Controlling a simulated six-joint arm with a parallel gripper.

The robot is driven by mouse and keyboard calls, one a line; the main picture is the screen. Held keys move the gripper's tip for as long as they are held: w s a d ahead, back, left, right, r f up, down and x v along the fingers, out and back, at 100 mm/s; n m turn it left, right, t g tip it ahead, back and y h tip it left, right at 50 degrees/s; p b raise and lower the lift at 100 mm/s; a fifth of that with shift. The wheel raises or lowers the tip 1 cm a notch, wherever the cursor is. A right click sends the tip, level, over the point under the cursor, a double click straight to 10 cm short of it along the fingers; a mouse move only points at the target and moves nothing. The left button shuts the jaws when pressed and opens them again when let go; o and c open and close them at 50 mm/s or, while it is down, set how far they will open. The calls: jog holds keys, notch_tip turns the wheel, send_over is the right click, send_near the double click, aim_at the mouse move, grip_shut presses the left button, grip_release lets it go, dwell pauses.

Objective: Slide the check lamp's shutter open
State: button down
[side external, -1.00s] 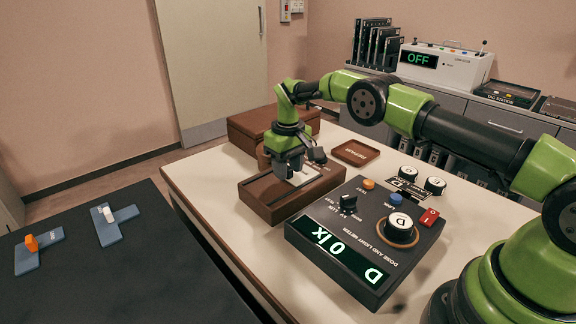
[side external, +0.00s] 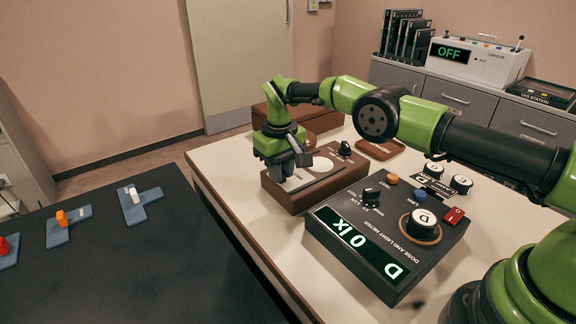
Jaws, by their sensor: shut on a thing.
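The check lamp is a brown box (side external: 292,198) on the pale table, with a grey slotted top and a black knob (side external: 346,148) at its far right end. A pale round disc (side external: 322,164) shows on its top, right of my gripper. My gripper (side external: 290,171) is low over the box's left end, fingers pointing down. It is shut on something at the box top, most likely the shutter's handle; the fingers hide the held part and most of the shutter.
A larger brown box (side external: 262,117) and a brown tray (side external: 380,149) lie behind. A dark table (side external: 150,270) with several blue holders is at the left.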

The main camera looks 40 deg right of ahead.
jog(key=shift+a, duration=0.25)
jog(key=c, duration=1)
grip_release()
jog(key=shift+c, duration=0.2)
jog(key=shift+r, duration=3.75)
